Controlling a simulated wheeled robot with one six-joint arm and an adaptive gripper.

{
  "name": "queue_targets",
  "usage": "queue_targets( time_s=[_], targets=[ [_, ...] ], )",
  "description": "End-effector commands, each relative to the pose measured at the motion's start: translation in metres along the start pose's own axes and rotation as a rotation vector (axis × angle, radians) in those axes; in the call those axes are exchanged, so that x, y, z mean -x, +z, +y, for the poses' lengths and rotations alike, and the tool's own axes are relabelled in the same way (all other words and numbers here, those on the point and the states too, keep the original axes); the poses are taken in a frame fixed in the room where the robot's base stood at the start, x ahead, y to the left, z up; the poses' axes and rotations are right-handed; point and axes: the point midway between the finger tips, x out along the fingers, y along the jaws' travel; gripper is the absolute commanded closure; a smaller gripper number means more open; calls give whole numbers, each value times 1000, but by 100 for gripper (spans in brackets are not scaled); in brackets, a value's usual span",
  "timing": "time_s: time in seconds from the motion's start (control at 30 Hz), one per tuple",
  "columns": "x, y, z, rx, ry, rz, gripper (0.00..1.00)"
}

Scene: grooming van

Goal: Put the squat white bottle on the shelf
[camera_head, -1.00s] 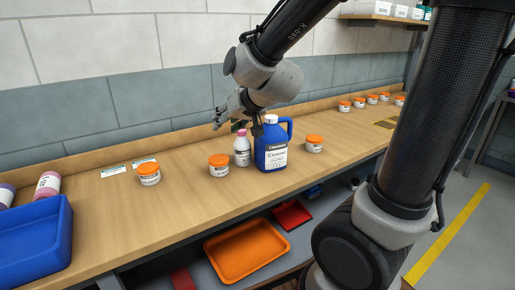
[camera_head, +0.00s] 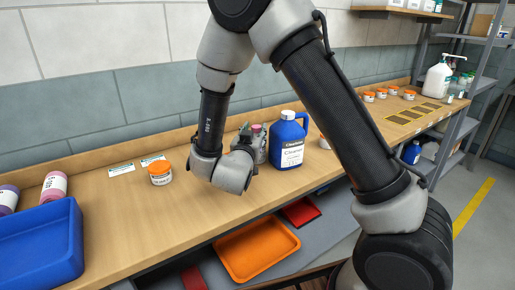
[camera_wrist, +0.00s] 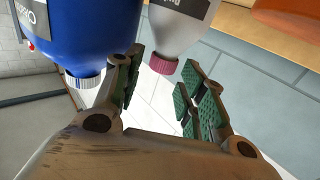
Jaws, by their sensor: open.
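A white bottle with a pink cap (camera_head: 257,129) stands upright on the wooden counter, left of the blue cleaner jug (camera_head: 287,143). My gripper (camera_head: 247,140) is low over the counter in front of it and hides most of it. In the wrist view the bottle (camera_wrist: 182,28) shows inverted, its pink cap between the two green-padded fingertips of my open gripper (camera_wrist: 162,80). I cannot tell whether the pads touch it. The blue jug (camera_wrist: 75,40) is close beside the left finger there. A shelf rack (camera_head: 474,88) stands at the far right, and a wall shelf (camera_head: 400,13) hangs at the upper right.
Several more jars (camera_head: 382,93) are farther back. A blue bin (camera_head: 40,245) is at the left. An orange tray (camera_head: 257,250) lies below the counter.

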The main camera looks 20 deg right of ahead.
Motion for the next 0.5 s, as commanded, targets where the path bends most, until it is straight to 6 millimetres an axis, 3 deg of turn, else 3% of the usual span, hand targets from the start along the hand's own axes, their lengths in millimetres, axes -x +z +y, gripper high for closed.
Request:
queue_targets(
  time_s=[0.23, 0.5],
  targets=[
    [-38, 1, -2, -1, 2, 0, 59],
    [-44, 1, -3, -1, -1, -2, 59]
  ],
)
